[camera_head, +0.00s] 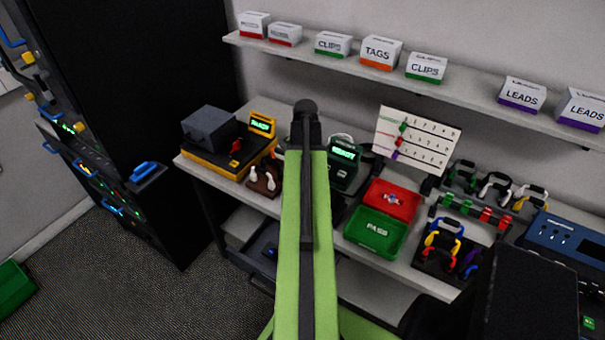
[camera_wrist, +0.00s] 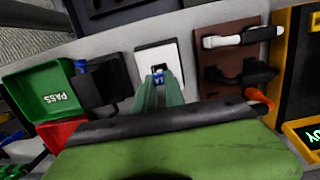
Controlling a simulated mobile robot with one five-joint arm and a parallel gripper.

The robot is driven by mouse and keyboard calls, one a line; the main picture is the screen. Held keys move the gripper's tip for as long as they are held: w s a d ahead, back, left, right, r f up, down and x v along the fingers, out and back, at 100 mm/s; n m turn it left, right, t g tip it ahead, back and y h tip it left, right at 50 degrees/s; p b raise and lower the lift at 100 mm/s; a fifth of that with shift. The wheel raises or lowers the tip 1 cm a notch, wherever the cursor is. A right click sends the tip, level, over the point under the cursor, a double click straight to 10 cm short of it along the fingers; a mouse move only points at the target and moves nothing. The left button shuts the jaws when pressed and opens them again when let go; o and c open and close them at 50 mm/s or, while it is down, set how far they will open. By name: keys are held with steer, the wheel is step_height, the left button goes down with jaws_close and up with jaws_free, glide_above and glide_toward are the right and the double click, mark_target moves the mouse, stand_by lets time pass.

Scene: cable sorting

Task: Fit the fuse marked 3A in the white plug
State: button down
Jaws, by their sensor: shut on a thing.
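My gripper (camera_wrist: 159,82) points down at the bench in the wrist view. Its two greenish fingers are shut on a small blue piece (camera_wrist: 158,77) with a pale marking too small to read; I cannot tell if it is the 3A fuse. The piece is over or in the dark opening of a white plate (camera_wrist: 145,58); I cannot tell which. A white plug (camera_wrist: 225,41) lies on a brown block (camera_wrist: 213,62) to the right. In the head view, the brown block (camera_head: 262,190) carries white pieces, and my arm hides the gripper.
Black and orange-tipped pieces share the brown block. A black box (camera_wrist: 100,88) and green PASS tray (camera_wrist: 42,95) are to the left in the wrist view. A yellow-edged tester (camera_head: 215,160) is left of my arm, a red tray (camera_head: 377,198) right. A shelf (camera_head: 455,88) runs above.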

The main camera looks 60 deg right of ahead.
steer(key=shift+f, duration=0.2)
steer(key=shift+f+b, duration=0.3)
steer(key=shift+b, duration=0.2)
steer(key=shift+f, duration=0.1)
stand_by(0.4)
steer(key=shift+f+b, duration=0.2)
steer(key=shift+b, duration=0.1)
steer(key=shift+f, duration=0.15)
stand_by(0.5)
steer(key=c, duration=1.3)
jaws_free()
steer(key=shift+o, duration=0.6)
steer(key=o, duration=0.4)
